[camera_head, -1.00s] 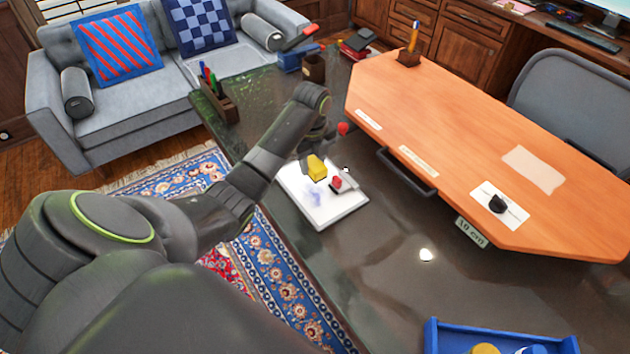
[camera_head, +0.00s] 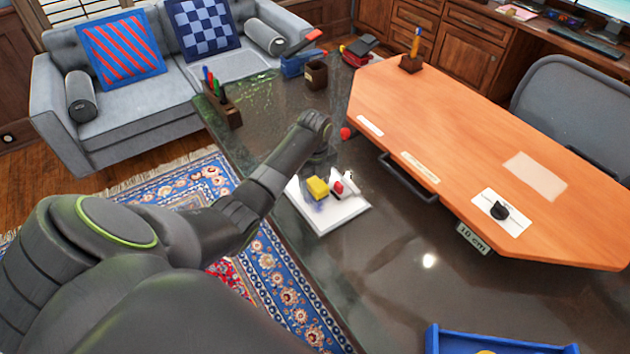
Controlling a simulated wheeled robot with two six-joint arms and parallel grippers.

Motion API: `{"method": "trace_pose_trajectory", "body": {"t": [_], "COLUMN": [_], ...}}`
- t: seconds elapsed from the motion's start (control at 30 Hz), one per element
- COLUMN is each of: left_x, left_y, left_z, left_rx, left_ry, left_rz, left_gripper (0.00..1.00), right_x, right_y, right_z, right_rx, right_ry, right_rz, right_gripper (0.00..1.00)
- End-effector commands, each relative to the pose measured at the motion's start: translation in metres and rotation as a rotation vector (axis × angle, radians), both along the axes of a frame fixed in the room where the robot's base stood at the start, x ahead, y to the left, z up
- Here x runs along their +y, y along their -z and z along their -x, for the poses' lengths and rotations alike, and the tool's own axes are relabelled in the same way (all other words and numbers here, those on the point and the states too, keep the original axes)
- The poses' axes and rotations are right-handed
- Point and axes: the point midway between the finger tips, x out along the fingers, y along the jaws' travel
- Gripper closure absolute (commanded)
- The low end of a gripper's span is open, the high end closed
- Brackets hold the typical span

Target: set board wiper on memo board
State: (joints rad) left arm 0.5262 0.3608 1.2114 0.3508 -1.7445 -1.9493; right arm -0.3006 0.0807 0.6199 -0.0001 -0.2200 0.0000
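The white memo board (camera_head: 337,222) lies flat on the dark desk, left of the orange-brown raised top. It carries a faint blue mark, partly hidden now. The board wiper looks like a small yellow block (camera_head: 317,188); it is at the board's upper left part, low over or touching its surface. My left gripper (camera_head: 318,174) points down over the board and appears shut on the yellow block; its fingers are dark and hard to make out. A small red item (camera_head: 338,187) is just right of the block, on the board. My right gripper is out of view.
A red ball (camera_head: 346,133) is on the desk behind the board. A wooden pen holder (camera_head: 225,110) and a brown cup (camera_head: 316,74) stand farther back. A blue tray (camera_head: 432,340) is at the front right. The desk between board and tray is clear.

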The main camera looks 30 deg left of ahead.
Motion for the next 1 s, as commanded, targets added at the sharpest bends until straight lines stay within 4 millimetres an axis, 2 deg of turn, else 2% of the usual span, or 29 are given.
{"method": "trace_pose_trajectory", "body": {"t": [0.27,0.4,0.57,0.73,0.83,1.0], "left_x": [0.0,0.0,0.001,0.001,0.001,0.0], "left_y": [-0.001,-0.01,-0.039,-0.081,-0.106,-0.12], "left_z": [0.0,-0.001,-0.002,-0.001,-0.001,0.0], "left_rx": [0.0,-0.002,-0.007,-0.007,-0.004,0.001], "left_ry": [0.0,0.0,0.001,0.001,0.0,-0.001], "left_rz": [0.0,0.0,-0.003,-0.001,-0.002,0.001], "left_gripper": [0.41,0.41,0.41,0.41,0.41,0.41], "right_x": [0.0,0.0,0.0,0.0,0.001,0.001], "right_y": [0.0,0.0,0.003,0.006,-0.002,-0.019], "right_z": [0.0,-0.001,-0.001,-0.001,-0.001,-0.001], "right_rx": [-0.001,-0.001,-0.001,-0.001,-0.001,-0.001], "right_ry": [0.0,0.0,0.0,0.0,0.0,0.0], "right_rz": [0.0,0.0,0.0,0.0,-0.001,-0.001], "right_gripper": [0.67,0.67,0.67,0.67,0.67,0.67]}}
